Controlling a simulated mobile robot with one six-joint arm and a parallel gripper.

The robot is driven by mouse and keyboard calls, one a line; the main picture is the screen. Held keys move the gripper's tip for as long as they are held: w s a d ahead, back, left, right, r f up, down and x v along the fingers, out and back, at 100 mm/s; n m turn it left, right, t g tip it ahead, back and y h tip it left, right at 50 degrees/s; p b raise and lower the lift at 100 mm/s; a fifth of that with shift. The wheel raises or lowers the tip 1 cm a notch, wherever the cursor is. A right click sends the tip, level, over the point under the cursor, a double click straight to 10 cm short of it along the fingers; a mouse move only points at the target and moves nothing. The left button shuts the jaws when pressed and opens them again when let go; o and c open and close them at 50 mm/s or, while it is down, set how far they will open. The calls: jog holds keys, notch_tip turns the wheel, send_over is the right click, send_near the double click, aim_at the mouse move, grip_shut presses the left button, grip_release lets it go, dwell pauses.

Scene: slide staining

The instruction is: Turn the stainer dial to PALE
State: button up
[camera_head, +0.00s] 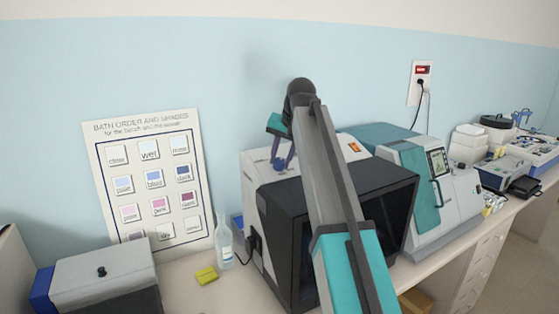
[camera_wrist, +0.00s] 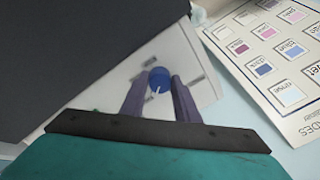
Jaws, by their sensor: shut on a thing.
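The stainer (camera_head: 262,178) is a box with a white panel and a large dark front, in the middle of the bench. Its blue dial (camera_wrist: 160,77) sits on the white panel and carries a white pointer line; it also shows in the head view (camera_head: 279,164). The pointer is toward the bottom of the wrist view. Small marks surround the dial, too small to read, so I cannot tell which setting it is on. My gripper (camera_wrist: 159,84) has one finger on each side of the dial and is shut on it. My arm hides part of the stainer.
A shade chart (camera_head: 135,172) leans on the wall at left. A grey box (camera_head: 100,275) is at far left. A teal and white machine (camera_head: 425,185) stands close on the right.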

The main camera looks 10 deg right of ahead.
jog(key=shift+s+m, duration=0.1)
jog(key=shift+m, duration=0.5)
jog(key=o, duration=1)
jog(key=shift+o, duration=0.2)
jog(key=shift+r, duration=0.15)
